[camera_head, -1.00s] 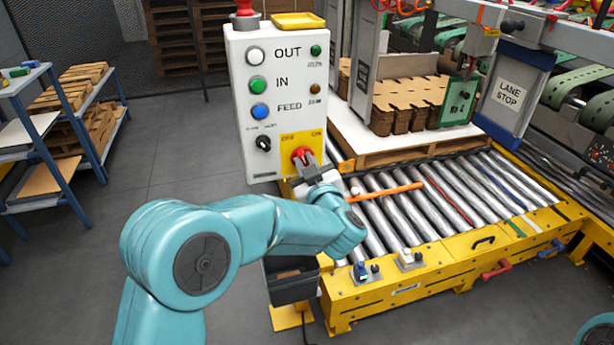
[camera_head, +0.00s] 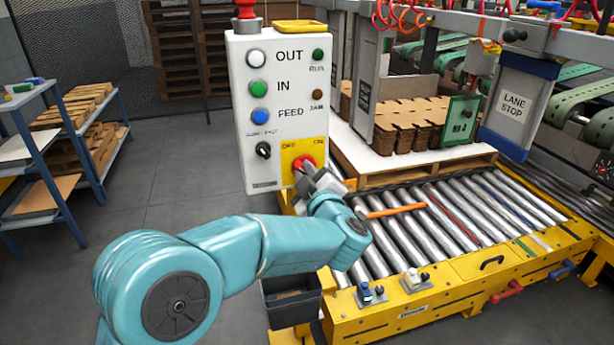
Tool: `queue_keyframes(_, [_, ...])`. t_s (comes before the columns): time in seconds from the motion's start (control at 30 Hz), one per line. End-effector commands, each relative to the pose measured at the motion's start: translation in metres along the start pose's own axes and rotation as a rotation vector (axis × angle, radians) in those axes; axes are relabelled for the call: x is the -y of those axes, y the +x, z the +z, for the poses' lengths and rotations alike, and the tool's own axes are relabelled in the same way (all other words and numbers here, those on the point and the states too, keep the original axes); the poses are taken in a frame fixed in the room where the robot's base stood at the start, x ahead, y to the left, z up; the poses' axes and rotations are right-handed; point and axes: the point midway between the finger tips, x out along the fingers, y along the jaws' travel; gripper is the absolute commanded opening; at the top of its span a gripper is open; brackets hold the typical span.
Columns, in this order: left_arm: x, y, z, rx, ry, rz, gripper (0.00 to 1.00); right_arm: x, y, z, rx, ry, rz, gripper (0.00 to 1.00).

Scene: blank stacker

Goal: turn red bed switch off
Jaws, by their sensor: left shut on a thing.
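The red bed switch (camera_head: 304,161) is a red rotary knob on a yellow plate (camera_head: 289,150) marked OFF and ON. It sits at the lower right of the white control panel (camera_head: 241,160). My left gripper (camera_head: 305,176) is at the knob from below and shut on it. The fingers cover the knob's lower part, so its exact angle is hard to tell. My right gripper does not show.
The panel also bears white, green and blue buttons and a black selector (camera_head: 263,150). The roller bed (camera_head: 440,225) lies to the right with an orange-handled tool (camera_head: 394,210) across it. A dark bin (camera_head: 291,300) hangs below my left arm.

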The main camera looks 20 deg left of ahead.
Motion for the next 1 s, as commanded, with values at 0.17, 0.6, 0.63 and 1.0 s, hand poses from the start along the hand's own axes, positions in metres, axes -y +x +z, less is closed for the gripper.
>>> queue_keyframes(0.17, [-0.001,0.001,-0.002,-0.003,-0.006,0.001,0.00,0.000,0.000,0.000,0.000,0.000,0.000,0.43])
queue_keyframes(0.6, [-0.001,0.000,-0.001,-0.001,-0.003,0.000,0.43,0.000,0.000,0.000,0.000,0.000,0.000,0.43])
queue_keyframes(0.63, [-0.001,0.000,-0.001,-0.001,-0.003,0.000,0.43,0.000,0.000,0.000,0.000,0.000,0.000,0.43])
queue_keyframes(1.0, [-0.002,-0.062,0.000,0.003,-0.002,0.005,0.43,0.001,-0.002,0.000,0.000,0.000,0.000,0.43])
